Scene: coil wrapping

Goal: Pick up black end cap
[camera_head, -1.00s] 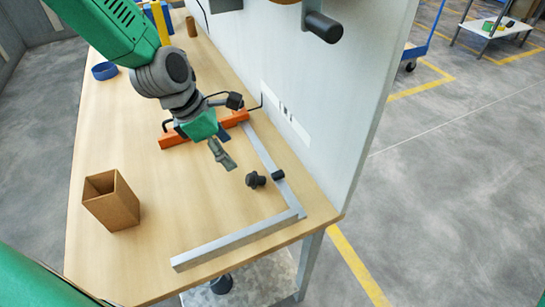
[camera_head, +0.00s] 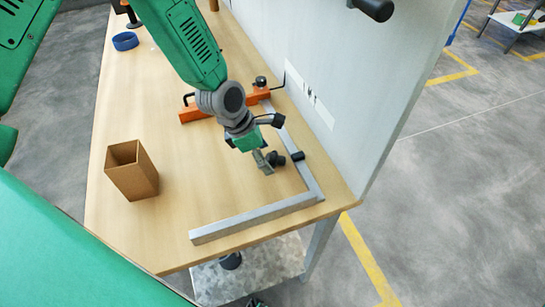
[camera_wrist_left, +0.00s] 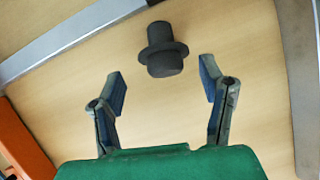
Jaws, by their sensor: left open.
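The black end cap (camera_head: 279,159) lies on the wooden table beside the grey metal frame. It has a flange and a narrower stub. In the left wrist view the end cap (camera_wrist_left: 164,53) lies just beyond and between the two fingertips, not touched by either. My right gripper is not in view.
An orange bar (camera_head: 195,114) lies behind. A white panel rises at right.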

